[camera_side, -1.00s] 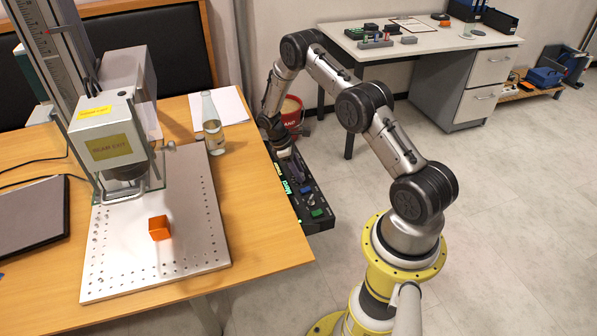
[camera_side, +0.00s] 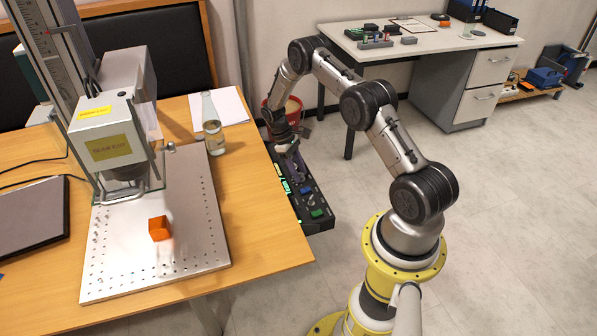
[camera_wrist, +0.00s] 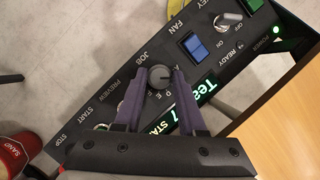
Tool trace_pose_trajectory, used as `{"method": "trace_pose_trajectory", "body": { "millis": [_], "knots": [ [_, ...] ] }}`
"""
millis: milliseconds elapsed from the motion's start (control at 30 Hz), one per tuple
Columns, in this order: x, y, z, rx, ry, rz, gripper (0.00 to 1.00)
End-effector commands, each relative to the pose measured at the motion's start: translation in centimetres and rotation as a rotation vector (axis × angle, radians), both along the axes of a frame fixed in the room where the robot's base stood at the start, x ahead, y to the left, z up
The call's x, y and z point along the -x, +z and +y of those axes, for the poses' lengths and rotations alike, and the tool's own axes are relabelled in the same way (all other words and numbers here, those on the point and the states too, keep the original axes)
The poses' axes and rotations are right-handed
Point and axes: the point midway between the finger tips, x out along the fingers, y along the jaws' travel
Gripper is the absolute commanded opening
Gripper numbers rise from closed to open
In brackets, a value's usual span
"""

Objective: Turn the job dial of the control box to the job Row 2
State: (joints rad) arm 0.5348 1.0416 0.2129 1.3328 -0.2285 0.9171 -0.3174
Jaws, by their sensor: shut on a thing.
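The job dial (camera_wrist: 158,77) is a small dark round knob with a pale face, beside the JOB label on the black control box (camera_wrist: 262,48). In the wrist view, my gripper (camera_wrist: 159,75) has its two purple-grey fingers on either side of the dial, shut on it. Some letters show around the dial; the fingers hide others, so I cannot tell the pointed-at job.
A blue fan switch (camera_wrist: 194,46) and a key switch (camera_wrist: 229,22) sit near the dial. The wooden table (camera_side: 255,240) carries the marker plate with an orange box (camera_side: 159,228) and a glass bottle (camera_side: 212,135). A red bucket (camera_side: 293,106) stands behind my gripper.

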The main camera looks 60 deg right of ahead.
Motion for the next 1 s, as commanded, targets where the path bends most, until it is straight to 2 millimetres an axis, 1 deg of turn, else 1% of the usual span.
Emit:
{"method": "trace_pose_trajectory", "body": {
  "millis": [233, 667, 700, 767, 800, 867, 1000],
  "knots": [
    [0.06, 0.00, -0.02, -0.001, -0.075, 0.002, 0.00],
    [0.07, 0.01, -0.02, -0.001, -0.087, 0.002, 0.00],
    [0.08, 0.00, -0.02, -0.001, -0.087, 0.002, 0.41],
    [0.09, 0.00, -0.02, -0.001, -0.087, 0.002, 0.52],
    [0.07, 0.01, -0.03, -0.001, -0.087, 0.002, 0.59],
    [0.06, 0.00, -0.03, -0.001, -0.087, 0.002, 0.69],
    [0.05, 0.00, -0.04, 0.000, -0.087, 0.001, 0.69]
  ]
}}
